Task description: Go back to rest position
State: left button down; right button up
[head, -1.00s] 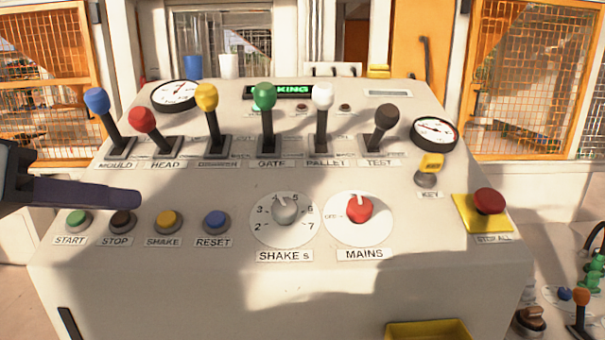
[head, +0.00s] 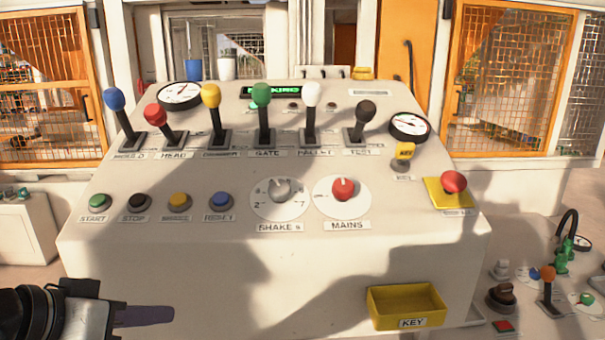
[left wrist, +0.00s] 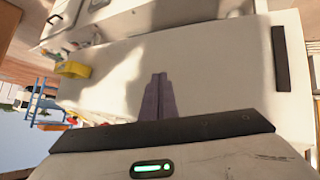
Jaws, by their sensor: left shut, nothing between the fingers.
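My left gripper (head: 145,316) is at the lower left of the head view, in front of the console's front face and below its row of buttons. Its fingers are shut together with nothing between them, as the left wrist view also shows (left wrist: 156,85). It appears apart from the console (head: 240,250). The console's top carries the levers, such as the blue-knobbed MOULD lever (head: 115,100), and the START (head: 100,201) and RESET (head: 219,201) buttons. My right gripper is not in view.
A yellow KEY tray (head: 405,305) sticks out from the console's front at lower right. A side surface (head: 530,322) at right holds small levers and knobs. Orange mesh gates (head: 50,80) stand behind. The floor at far left looks clear.

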pick_arm(q)
jog(key=s+d+f+g+y, duration=0.1)
jog(key=s+f, duration=0.3)
jog(key=f, duration=0.4)
jog(key=s+f+g+y, duration=0.1)
jog(key=s+f, duration=0.3)
jog(key=f, duration=0.4)
jog(key=s+f+g+y, duration=0.35)
jog(key=s+f, duration=0.75)
jog(key=s, duration=0.4)
jog(key=w+d+f+t+h, duration=0.1)
jog(key=w+d+f+t, duration=0.1)
jog(key=f, duration=0.4)
jog(key=w+d+f+t+h, duration=0.2)
jog(key=f+t, duration=0.1)
jog(key=f, duration=0.2)
jog(key=shift+w+f, duration=0.3)
jog(key=shift+f, duration=0.1)
